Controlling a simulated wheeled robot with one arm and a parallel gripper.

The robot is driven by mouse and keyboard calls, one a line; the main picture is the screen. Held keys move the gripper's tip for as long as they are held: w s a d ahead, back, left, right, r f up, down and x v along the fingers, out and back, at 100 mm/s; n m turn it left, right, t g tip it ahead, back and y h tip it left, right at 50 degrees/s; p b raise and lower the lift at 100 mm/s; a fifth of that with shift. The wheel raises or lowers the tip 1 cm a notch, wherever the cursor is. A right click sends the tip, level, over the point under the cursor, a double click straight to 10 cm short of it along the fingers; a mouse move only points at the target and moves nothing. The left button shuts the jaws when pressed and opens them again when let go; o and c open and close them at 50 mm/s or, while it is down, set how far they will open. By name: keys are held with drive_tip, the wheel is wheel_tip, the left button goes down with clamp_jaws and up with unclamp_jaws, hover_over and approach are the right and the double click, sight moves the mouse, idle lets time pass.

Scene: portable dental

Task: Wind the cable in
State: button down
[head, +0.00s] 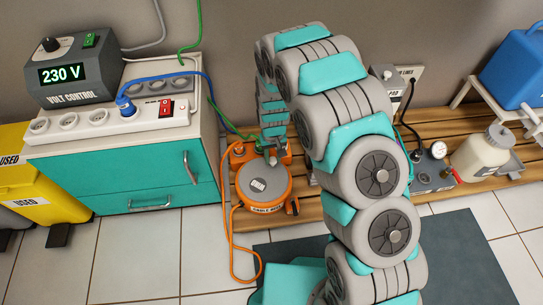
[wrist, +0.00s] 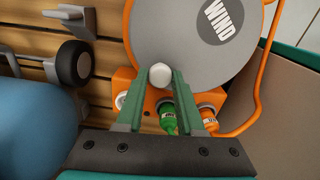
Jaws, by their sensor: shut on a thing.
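The cable reel (head: 264,183) is orange with a round grey disc on the wooden slatted bench. In the wrist view the disc (wrist: 190,30) bears a dark "WIND" label. My gripper (wrist: 160,72) is shut on a white round knob (wrist: 159,69) at the disc's near rim. The orange cable (head: 230,240) comes off the reel's left side and loops down onto the floor; it also curves at right in the wrist view (wrist: 256,100). In the head view my gripper (head: 272,156) is small and partly hidden beside the reel.
A teal cabinet (head: 150,180) stands left of the reel, with a white power strip (head: 110,121) and voltage unit (head: 75,72) on top. A pump with a gauge (head: 438,150) and a cream bottle (head: 482,152) are at right. A dark mat (head: 460,255) lies on the tiled floor.

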idle(0.4)
drive_tip(key=c, duration=0.5)
unclamp_jaws()
drive_tip(key=shift+c, duration=0.2)
drive_tip(key=shift+r, duration=0.1)
drive_tip(key=shift+r, duration=3.85)
